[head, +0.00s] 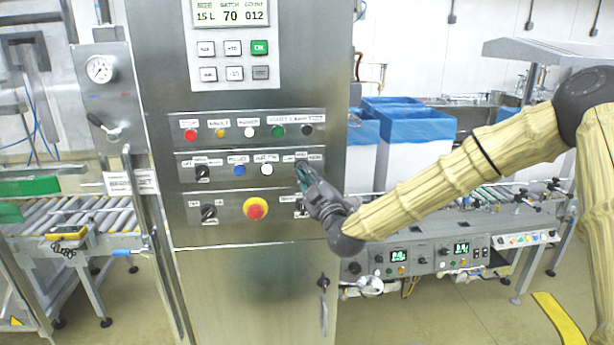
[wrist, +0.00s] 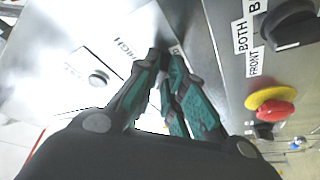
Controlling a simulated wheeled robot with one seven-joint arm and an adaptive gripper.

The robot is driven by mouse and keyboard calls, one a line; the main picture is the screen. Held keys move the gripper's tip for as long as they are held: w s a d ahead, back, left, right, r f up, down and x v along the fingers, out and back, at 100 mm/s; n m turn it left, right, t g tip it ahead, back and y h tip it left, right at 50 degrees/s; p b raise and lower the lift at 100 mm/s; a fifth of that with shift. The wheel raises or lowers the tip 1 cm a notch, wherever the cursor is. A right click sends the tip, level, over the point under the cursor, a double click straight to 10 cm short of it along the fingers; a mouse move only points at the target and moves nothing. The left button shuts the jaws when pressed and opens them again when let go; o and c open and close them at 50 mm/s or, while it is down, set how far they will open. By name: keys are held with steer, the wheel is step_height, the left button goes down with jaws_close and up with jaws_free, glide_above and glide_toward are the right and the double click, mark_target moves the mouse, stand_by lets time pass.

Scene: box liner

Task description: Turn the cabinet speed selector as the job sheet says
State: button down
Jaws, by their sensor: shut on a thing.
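The grey cabinet (head: 275,275) stands at centre with rows of controls. My gripper (head: 302,172) reaches from the right to the right end of the middle row. Its teal-padded fingers (wrist: 165,62) are closed together at the panel, on a dark knob almost wholly hidden by them. A label reading HIGH (wrist: 124,48) lies beside the fingertips in the wrist view, so this appears to be the speed selector. Its pointer direction is hidden. No sheet that I can read as the job sheet is in view.
Another black selector (head: 202,173) is at the middle row's left. Below are a left selector (head: 208,212), a red-and-yellow emergency stop (head: 256,209) and a partly hidden right selector (head: 300,208). A display (head: 231,13) is above. A roller conveyor (head: 85,220) stands left.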

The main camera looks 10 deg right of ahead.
steer(key=shift+w+m+b, duration=0.1)
steer(key=shift+m+b, duration=0.2)
steer(key=shift+b, duration=0.25)
steer(key=shift+a+r+m+t+h+b, duration=0.1)
steer(key=shift+m+t+h+b, duration=0.25)
steer(key=shift+m+h+b, duration=1.1)
steer(key=shift+a+r+m+t+h+b, duration=0.15)
steer(key=shift+m+t+h+b, duration=0.3)
steer(key=shift+m+b, duration=1.9)
steer(key=shift+a+r+m+t+h+b, duration=0.1)
steer(key=shift+m+t+h+b, duration=0.2)
steer(key=shift+m+h+b, duration=1.15)
steer(key=shift+r+m+y, duration=0.1)
steer(key=shift+m+y, duration=0.35)
steer(key=shift+m, duration=0.4)
steer(key=c, duration=1.5)
jaws_free()
steer(key=shift+w+a+f, duration=0.1)
steer(key=shift+w+f, duration=0.05)
steer(key=shift+f, duration=0.05)
steer(key=shift+s+f+b, duration=0.2)
steer(key=shift+f+b, duration=0.1)
steer(key=shift+f, duration=0.05)
